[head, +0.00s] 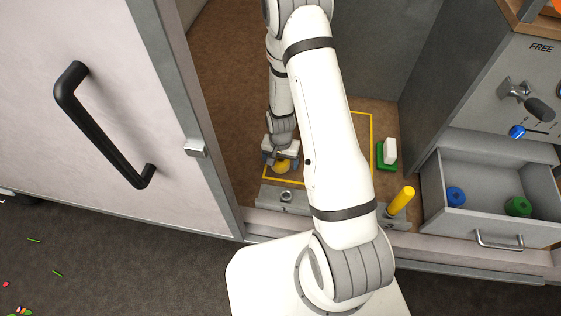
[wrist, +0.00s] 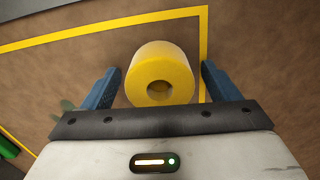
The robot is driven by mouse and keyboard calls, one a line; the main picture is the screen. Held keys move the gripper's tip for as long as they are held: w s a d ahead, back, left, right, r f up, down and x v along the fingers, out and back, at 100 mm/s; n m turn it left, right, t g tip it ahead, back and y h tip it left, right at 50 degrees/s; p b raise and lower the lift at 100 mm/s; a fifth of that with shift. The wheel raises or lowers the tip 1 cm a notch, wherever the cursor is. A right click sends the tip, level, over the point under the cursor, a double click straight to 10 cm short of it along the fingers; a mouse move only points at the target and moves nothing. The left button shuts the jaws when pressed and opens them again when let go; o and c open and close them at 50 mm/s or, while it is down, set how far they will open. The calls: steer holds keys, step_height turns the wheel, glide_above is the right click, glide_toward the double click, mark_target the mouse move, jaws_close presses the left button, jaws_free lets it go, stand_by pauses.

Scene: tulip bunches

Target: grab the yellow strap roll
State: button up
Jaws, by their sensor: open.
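The yellow strap roll (wrist: 160,70) lies on the brown floor inside the yellow outline, near its corner. In the wrist view it sits between the two blue fingers of my gripper (wrist: 160,88), with a gap showing on each side. My gripper is open. In the head view my gripper (head: 281,162) is low over the floor at the left side of the outline, and the yellow roll (head: 283,167) shows partly beneath it. My own arm hides much of the middle of the marked area.
A yellow post (head: 401,200) stands at the front right. A green and white block (head: 387,154) is right of the outline. The open drawer (head: 490,226) holds a blue roll (head: 455,196) and a green roll (head: 518,206). A door (head: 120,110) with a black handle is at left.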

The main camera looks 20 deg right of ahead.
steer(key=shift+c, duration=0.4)
steer(key=c, duration=1.1)
